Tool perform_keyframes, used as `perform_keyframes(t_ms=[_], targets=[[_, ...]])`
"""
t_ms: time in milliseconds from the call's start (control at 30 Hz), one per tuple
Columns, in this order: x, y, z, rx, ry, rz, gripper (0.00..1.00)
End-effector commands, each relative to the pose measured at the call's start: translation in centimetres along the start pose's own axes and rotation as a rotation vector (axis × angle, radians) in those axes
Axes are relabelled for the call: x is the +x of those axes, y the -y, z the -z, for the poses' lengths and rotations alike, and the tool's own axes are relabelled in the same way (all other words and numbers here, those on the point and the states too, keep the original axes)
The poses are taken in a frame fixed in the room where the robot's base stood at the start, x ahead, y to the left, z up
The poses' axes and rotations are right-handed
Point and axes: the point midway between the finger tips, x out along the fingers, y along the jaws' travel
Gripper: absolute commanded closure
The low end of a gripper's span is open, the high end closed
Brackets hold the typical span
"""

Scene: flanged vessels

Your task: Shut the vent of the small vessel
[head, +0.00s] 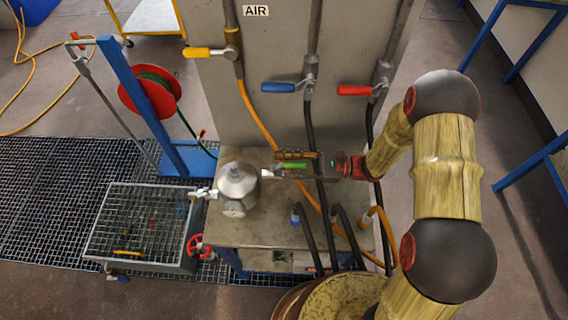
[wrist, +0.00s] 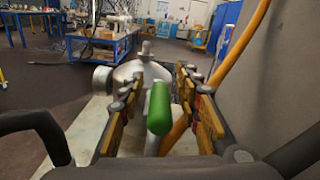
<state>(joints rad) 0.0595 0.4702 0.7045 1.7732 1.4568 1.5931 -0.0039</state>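The small vessel (head: 238,182) is a rounded grey metal pot with a top knob, standing on the bench; its dome also shows in the wrist view (wrist: 142,72). A green lever handle (head: 294,166) is on the vessel's right side, on a pale metal fitting. In the wrist view the green handle (wrist: 159,108) points toward the camera. My gripper (head: 281,164) reaches in from the right. Its fingers (wrist: 160,90) are open, one on each side of the green handle, with visible gaps. The valve body beneath the handle is partly hidden.
The bench top (head: 272,236) carries several hoses in front. Yellow (head: 203,52), blue (head: 279,87) and red (head: 354,90) levers sit on pipes on the grey panel behind. An orange hose (head: 262,128) runs close to my gripper. A grated tank (head: 140,228) stands left.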

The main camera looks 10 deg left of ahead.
Motion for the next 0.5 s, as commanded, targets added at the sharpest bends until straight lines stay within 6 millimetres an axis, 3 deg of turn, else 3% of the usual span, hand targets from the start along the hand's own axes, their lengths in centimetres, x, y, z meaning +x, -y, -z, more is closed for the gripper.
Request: perform_keyframes(t_ms=[100,500], targets=[[-0.02,0.0,-0.01,0.0,0.0,0.0,0.68],[-0.04,0.0,-0.01,0.0,0.0,0.0,0.9]])
